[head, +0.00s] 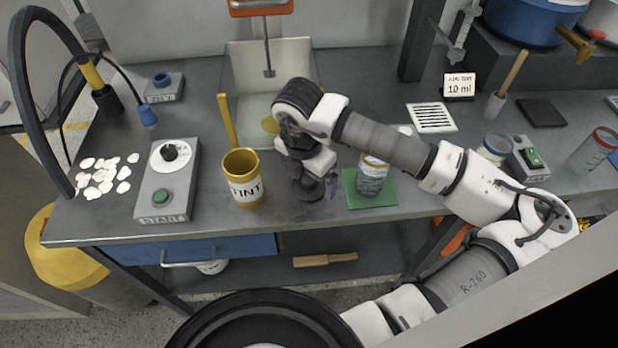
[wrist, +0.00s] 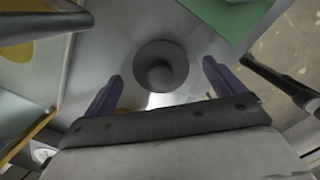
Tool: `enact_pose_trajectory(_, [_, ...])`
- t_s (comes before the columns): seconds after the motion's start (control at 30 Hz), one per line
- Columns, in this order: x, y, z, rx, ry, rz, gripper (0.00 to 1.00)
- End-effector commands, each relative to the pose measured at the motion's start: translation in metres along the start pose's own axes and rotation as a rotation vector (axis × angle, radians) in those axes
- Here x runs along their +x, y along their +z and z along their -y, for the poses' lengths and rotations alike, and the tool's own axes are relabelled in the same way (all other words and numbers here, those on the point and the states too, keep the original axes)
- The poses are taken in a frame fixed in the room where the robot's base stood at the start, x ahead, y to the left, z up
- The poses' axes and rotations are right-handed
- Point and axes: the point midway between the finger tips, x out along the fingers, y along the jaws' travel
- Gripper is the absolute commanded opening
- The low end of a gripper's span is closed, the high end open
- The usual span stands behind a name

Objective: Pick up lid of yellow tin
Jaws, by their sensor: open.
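The yellow tin (head: 243,180), labelled TINT, stands upright and open-topped on the grey bench, left of my gripper (head: 308,178). In the wrist view, a dark grey round disc with a central knob (wrist: 160,70), which looks like a lid, lies on the bench. My gripper (wrist: 162,72) points down over it, with its two purple fingers apart on either side of the knob. Nothing is held. In the head view my gripper mostly hides the disc. I cannot tell the exact height of the fingertips above it.
A green mat (head: 351,199) bearing a jar (head: 371,180) is close to the right. A grey START box (head: 167,190) and white shell pieces (head: 103,174) are at left. A clear-panelled stand (head: 297,70) is behind. The bench's front edge is near my gripper.

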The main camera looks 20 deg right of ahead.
Motion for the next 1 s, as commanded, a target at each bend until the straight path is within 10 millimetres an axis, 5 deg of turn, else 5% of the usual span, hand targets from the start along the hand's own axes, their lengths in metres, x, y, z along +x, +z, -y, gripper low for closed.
enact_pose_trajectory(0.33, [0.0114, 0.0, -0.0001, 0.0, 0.0, 0.001, 0.94])
enact_pose_trajectory(0.7, [0.0111, 0.0, 0.0, 0.0, 0.0, 0.001, 0.47])
enact_pose_trajectory(1.0, [0.0092, 0.0005, 0.0, 0.0, 0.0, 0.001, 0.46])
